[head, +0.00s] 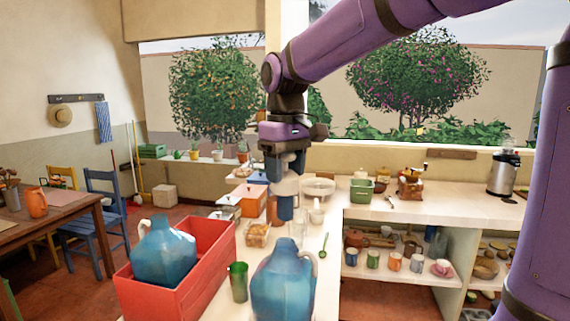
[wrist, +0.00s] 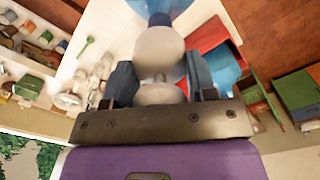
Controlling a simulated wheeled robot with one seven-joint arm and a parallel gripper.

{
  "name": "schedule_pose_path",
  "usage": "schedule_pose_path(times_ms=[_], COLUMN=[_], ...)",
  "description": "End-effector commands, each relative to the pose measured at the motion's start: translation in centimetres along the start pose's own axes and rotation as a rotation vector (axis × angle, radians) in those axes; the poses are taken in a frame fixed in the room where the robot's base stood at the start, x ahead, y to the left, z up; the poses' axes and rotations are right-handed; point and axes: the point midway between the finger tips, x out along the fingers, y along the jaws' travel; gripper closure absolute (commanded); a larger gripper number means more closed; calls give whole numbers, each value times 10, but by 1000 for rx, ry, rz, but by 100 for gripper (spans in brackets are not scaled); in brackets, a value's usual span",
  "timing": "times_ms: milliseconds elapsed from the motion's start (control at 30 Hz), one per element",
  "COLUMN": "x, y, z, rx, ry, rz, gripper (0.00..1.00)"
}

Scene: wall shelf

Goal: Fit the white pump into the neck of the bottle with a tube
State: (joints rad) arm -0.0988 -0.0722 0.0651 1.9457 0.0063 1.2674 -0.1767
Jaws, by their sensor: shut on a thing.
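My gripper (head: 285,163) is shut on the white pump (head: 287,188), which hangs upright below the fingers with a blue part at its lower end. In the wrist view the white pump (wrist: 158,52) sits between the two dark blue fingers. A large blue bottle (head: 283,284) stands on the counter, below and nearer than the pump, with a visible gap between them. A second blue bottle (head: 166,252) with a pale handle stands in the red crate (head: 190,297). I cannot make out a tube in either bottle, and the wrist view does not show the neck clearly.
A green cup (head: 238,282) stands between the crate and the nearer bottle. A green spoon (head: 323,246) lies to its right. The counter toward the right is partly clear.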

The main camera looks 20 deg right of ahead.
Motion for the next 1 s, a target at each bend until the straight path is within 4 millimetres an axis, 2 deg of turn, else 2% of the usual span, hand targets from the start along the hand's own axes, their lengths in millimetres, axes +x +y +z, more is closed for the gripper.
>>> schedule_pose_path(times_ms=[600,1000], x=[41,50], y=[0,0], z=[0,0], rx=[0,0], ry=[0,1], rz=[0,0], gripper=[74,74])
